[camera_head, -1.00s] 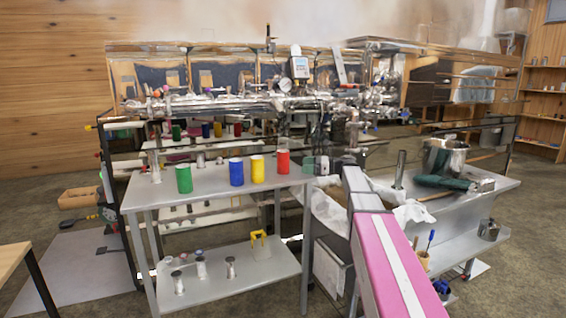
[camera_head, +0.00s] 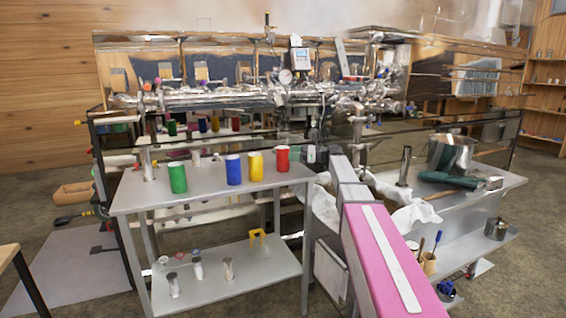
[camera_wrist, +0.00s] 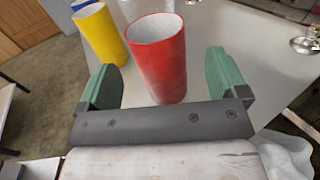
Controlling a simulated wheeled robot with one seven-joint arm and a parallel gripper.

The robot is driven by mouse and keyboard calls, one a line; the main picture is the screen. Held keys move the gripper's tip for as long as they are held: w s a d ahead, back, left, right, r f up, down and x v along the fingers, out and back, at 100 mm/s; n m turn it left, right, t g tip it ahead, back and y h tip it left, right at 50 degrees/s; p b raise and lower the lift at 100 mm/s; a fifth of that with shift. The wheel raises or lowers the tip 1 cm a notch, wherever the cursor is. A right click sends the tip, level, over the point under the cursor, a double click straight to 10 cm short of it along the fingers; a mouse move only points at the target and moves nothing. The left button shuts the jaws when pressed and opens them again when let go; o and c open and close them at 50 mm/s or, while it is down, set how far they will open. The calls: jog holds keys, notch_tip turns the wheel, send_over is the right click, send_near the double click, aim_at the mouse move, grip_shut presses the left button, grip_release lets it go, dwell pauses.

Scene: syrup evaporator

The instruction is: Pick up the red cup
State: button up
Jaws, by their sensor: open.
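The red cup (camera_head: 282,158) stands upright at the right end of the grey metal table's top (camera_head: 210,184). In the wrist view the red cup (camera_wrist: 160,60) looks open-topped, with a pale inside. My gripper (camera_wrist: 163,76) is open, with one green finger on each side of the cup in the picture. A gap shows between the cup and each finger. I cannot tell how deep the cup sits between them. In the head view the gripper's fingers are not clear beside the cup.
A yellow cup (camera_head: 255,164) stands close left of the red one, then a blue cup (camera_head: 233,169) and a green cup (camera_head: 178,178). A pipe-laden evaporator (camera_head: 220,97) stands behind. The table's front is clear.

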aim_at(283, 153)
jog(key=a, duration=0.5)
jog(key=shift+w+f, duration=0.15)
jog(key=shift+w, duration=0.1)
jog(key=c, duration=1.1)
